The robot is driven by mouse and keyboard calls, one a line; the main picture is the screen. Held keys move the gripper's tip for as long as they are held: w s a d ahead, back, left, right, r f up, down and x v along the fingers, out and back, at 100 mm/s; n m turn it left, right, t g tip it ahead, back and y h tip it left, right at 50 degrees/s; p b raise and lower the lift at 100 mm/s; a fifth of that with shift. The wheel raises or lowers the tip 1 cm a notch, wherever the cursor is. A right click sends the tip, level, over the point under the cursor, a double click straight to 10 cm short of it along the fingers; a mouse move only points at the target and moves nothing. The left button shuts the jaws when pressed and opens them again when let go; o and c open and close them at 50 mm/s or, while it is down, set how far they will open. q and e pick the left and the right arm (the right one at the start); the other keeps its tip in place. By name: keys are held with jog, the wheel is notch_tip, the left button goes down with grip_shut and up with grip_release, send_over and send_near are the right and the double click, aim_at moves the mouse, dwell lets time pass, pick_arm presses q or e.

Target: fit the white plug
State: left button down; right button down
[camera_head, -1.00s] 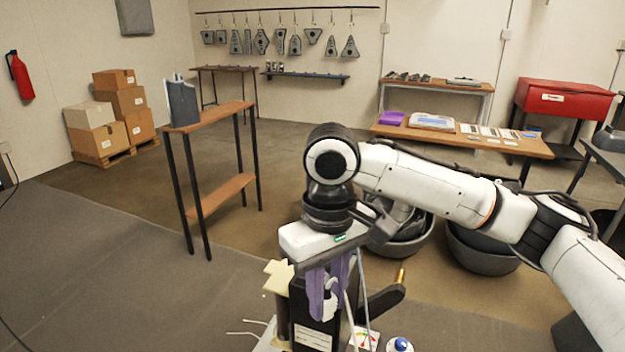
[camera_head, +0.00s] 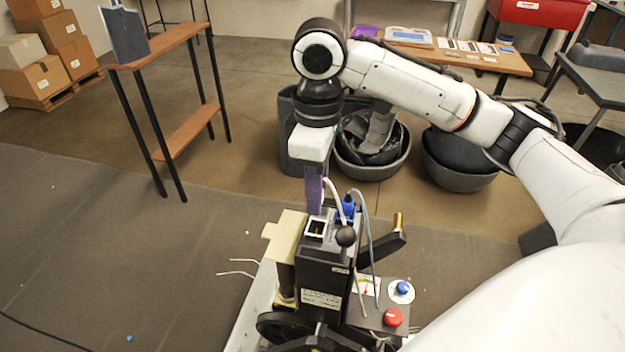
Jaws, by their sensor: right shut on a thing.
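My right gripper (camera_head: 314,200) points down with purple fingers at the top of a black machine (camera_head: 322,275). It is shut on the white plug, which the fingers hide from this side. A white cable (camera_head: 338,195) runs from beside the fingers down toward the machine. A white-rimmed square opening (camera_head: 316,228) is in the machine's top, just in front of the fingertips. I cannot tell whether the plug touches the machine. A blue plug (camera_head: 347,210) stands upright to the right of the fingers, with a grey cable. My left gripper is out of view.
A black ball-topped lever (camera_head: 346,236) rises close to the opening. A brass-tipped crank arm (camera_head: 385,245), red knob (camera_head: 392,317) and blue knob (camera_head: 402,288) sit at the right. A cream block (camera_head: 285,235) is at the left. Loose wires stick out left.

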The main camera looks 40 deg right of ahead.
jog(key=shift+f, duration=2.35)
jog(key=shift+f, duration=0.7)
dwell(0.4)
jog(key=c, duration=1.5)
grip_release()
jog(key=shift+o, duration=0.2)
notch_tip(320, 180, up, 10)
jog(key=shift+r, duration=0.15)
